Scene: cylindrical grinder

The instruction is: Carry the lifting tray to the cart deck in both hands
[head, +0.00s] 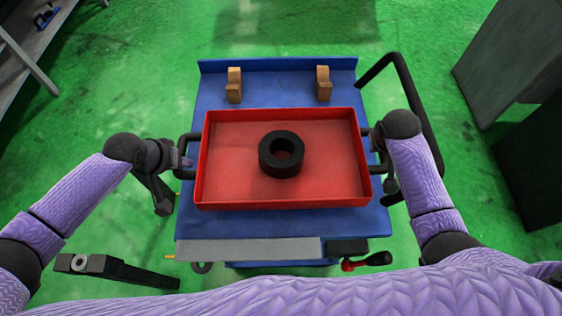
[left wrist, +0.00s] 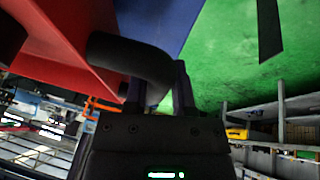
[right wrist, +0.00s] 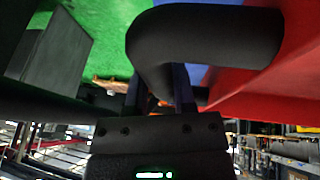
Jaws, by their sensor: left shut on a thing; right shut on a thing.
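The red lifting tray (head: 225,185) is over the blue cart deck (head: 285,83) in the head view, with a black ring-shaped part (head: 268,163) inside it. My left gripper (head: 180,160) is shut on the tray's left black handle, which also shows between the fingers in the left wrist view (left wrist: 135,58). My right gripper (head: 379,150) is shut on the right black handle, seen large in the right wrist view (right wrist: 205,45). The tray looks roughly level. I cannot tell whether its underside touches the deck.
Two tan V-shaped blocks (head: 234,86) (head: 323,84) stand on the deck behind the tray. A grey bar (head: 250,249) and a red-and-black handled tool (head: 365,260) lie along the near edge. A black cart rail (head: 410,85) is at right. Grey cabinets (head: 515,60) stand further right.

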